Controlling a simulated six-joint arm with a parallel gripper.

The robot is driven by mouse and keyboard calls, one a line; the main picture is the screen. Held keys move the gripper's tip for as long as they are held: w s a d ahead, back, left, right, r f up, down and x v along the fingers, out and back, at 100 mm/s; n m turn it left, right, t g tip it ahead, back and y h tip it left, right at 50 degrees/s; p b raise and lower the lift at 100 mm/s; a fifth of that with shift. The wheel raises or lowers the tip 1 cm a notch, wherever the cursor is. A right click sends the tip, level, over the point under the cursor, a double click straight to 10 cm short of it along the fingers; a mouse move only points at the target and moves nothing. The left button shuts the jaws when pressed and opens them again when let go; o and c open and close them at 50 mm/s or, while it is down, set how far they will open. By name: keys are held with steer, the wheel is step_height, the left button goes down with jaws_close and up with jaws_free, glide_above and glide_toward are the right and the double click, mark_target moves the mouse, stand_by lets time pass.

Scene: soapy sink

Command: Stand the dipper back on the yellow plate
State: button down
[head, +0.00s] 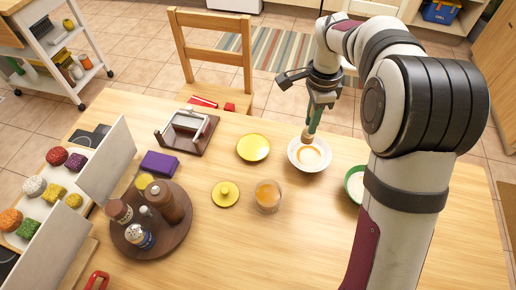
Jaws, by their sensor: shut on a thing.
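My gripper (318,104) is at the upper middle, shut on the green handle of the dipper (308,136). The dipper hangs roughly upright, slightly tilted, with its tan head down over the white bowl (295,160). Whether the head touches the bowl is hard to tell. Amber liquid lies in the bowl. The yellow plate (253,148) is on the table just left of the bowl, and nothing stands on it.
A glass of amber liquid (268,196) and a yellow lid with a knob (225,194) stand nearer. A green-rimmed bowl (355,184) is to the right. A brown turntable (160,236) with shakers, a purple block (159,163) and a framed stand (187,130) are left.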

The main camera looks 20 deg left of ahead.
steer(key=a+f, duration=0.3)
steer(key=a, duration=0.1)
steer(key=a+f, duration=0.4)
steer(key=a, duration=0.1)
steer(key=a+f, duration=0.3)
steer(key=a, duration=0.2)
steer(key=shift+w+a+f, duration=0.1)
steer(key=shift+a+f, duration=0.05)
steer(key=shift+a, duration=0.05)
steer(key=shift+f, duration=0.1)
steer(key=c, duration=0.8)
jaws_free()
